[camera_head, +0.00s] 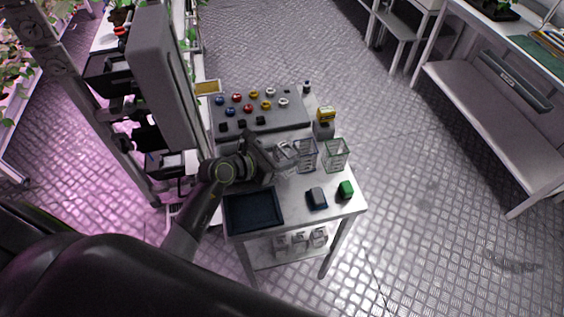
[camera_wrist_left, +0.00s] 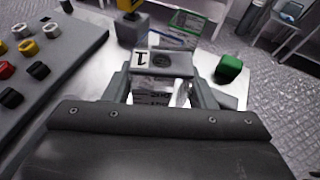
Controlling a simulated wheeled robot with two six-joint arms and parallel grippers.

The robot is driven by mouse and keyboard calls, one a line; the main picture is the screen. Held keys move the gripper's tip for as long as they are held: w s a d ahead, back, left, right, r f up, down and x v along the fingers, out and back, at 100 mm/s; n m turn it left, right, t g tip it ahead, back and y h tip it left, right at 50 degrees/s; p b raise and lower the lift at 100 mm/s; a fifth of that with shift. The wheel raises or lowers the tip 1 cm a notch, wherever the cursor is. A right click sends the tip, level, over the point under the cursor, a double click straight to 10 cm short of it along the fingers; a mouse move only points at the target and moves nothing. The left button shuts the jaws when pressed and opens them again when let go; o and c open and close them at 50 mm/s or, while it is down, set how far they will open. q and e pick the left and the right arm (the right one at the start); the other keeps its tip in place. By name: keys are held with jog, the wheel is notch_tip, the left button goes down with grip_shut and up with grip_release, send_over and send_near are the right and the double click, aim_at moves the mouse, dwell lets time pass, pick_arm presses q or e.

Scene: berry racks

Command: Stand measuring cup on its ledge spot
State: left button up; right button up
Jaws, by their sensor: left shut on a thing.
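Clear square measuring cups with markings stand on the white table. One cup (camera_head: 284,157) is at my left gripper (camera_head: 273,161), and two others, a middle cup (camera_head: 306,157) and a right cup (camera_head: 337,155), stand to its right. My left gripper is shut on the cup at its fingers; in the left wrist view the cup's clear, marked wall (camera_wrist_left: 155,97) shows between the fingers (camera_wrist_left: 160,88). The grip hides part of this cup, and I cannot tell whether it touches the table. The ledge spot is not clearly identifiable. My right gripper is not in view.
A grey board (camera_head: 262,122) with coloured knobs lies behind. A dark tray (camera_head: 252,212), a blue-grey block (camera_head: 317,198) and a green block (camera_head: 346,189) are nearer the front. A yellow-topped item (camera_head: 325,118) stands at the back right. More clear cups (camera_head: 300,240) sit on the lower shelf.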

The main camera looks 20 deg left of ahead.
pick_arm(q)
jog(key=shift+f, duration=2)
jog(key=o, duration=1)
jog(key=shift+f, duration=0.1)
